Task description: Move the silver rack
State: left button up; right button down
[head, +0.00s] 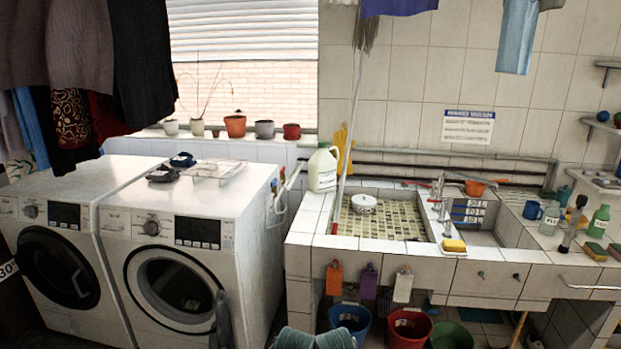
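A pale, silvery, low rack-like thing (214,171) lies flat on top of the right washing machine, toward its back. It is small and pale in the head view, so its bars are hard to make out, and I cannot tell for sure that it is the silver rack. Neither of my grippers shows in the head view.
Dark shoe-like things (163,174) lie left of the rack on the right washing machine (190,205). Clothes (85,60) hang above the left side. A white jug (323,168) and a leaning mop (349,120) stand by the tiled sink (365,262). Buckets (408,326) stand below.

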aim_at(203, 173)
jog(key=i+l+u, duration=0.2)
jog(key=i+u, duration=0.2)
jog(key=i+l+u, duration=0.25)
jog(key=u, duration=0.15)
jog(key=i+l+u, duration=0.4)
jog(key=k+j, duration=0.05)
jog(key=k, duration=0.05)
